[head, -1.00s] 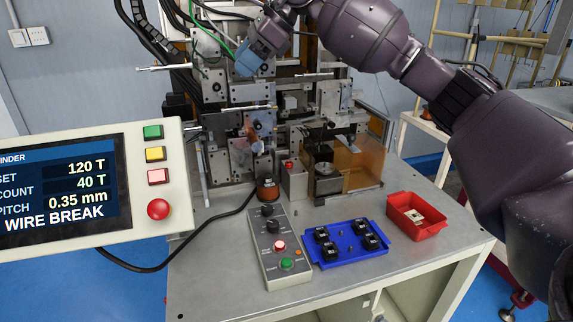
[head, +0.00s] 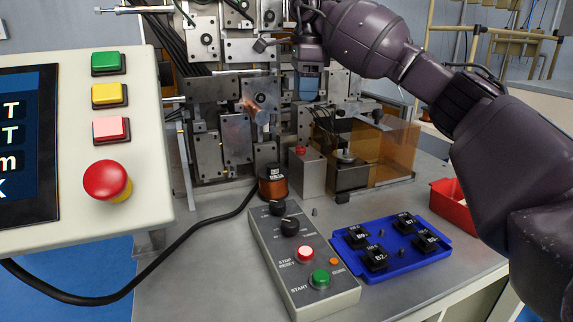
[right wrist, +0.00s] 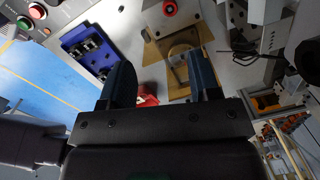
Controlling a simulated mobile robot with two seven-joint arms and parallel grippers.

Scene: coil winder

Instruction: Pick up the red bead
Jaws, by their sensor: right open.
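I cannot make out a red bead for certain in either view. A small red knob (head: 299,150) sits on top of a grey box in front of the winder, and it also shows in the right wrist view (right wrist: 169,8). My right gripper (head: 308,90) hangs above and behind that box in the head view, in front of the winder plates. In the right wrist view its two dark fingers (right wrist: 160,75) are apart, with nothing between them. My left gripper is not in view.
The winding machine (head: 225,110) fills the back. A blue tray (head: 340,240) with several black parts, a red bin (head: 450,208), a grey button box (head: 290,255) and a copper coil (head: 272,183) are on the table. A control panel (head: 150,190) blocks the left.

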